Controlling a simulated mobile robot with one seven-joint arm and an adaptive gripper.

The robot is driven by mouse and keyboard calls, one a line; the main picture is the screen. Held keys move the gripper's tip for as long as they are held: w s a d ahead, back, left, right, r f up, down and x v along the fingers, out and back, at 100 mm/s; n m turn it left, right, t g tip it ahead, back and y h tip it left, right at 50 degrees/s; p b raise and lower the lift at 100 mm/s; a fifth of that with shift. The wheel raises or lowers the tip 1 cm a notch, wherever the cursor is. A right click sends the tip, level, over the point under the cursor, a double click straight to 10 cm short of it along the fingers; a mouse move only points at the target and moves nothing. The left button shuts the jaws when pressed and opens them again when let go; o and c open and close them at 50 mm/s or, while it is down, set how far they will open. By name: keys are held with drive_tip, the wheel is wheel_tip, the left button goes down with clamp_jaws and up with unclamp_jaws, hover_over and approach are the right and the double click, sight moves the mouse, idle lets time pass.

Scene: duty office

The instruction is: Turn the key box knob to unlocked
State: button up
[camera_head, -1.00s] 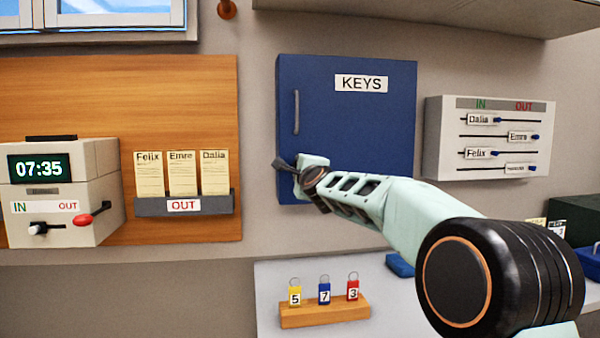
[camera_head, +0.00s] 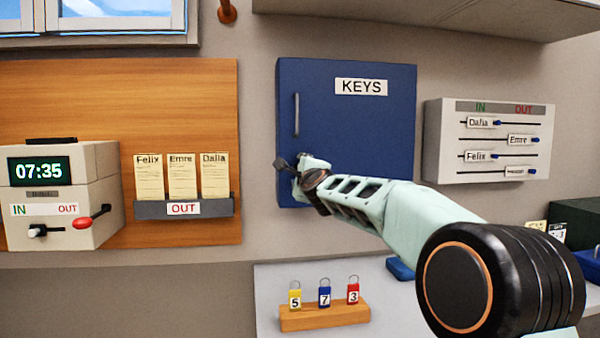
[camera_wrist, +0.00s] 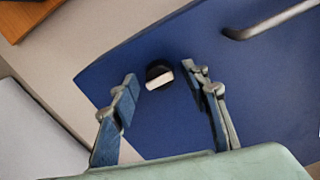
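The blue key box (camera_head: 350,125) hangs on the wall with a "KEYS" label and a grey handle on its left side. The knob (camera_wrist: 158,76) shows in the wrist view as a black disc with a white bar, on the blue door near its lower corner. In the head view my arm hides the knob. My gripper (camera_wrist: 164,84) is open, with one finger to each side of the knob. The fingers look apart from it; how near their tips are to the door is hard to tell. My gripper also shows side-on at the box's lower left (camera_head: 283,164).
A key rack (camera_head: 325,315) with yellow, blue and red tags stands on the desk below. An in/out board (camera_head: 488,140) hangs to the right. A card holder (camera_head: 184,206) and a clock machine (camera_head: 62,190) are to the left.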

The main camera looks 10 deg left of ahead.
drive_tip(key=shift+s+d, duration=0.1)
drive_tip(key=v, duration=1.1)
drive_tip(key=shift+s, duration=0.4)
drive_tip(key=shift+d, duration=0.1)
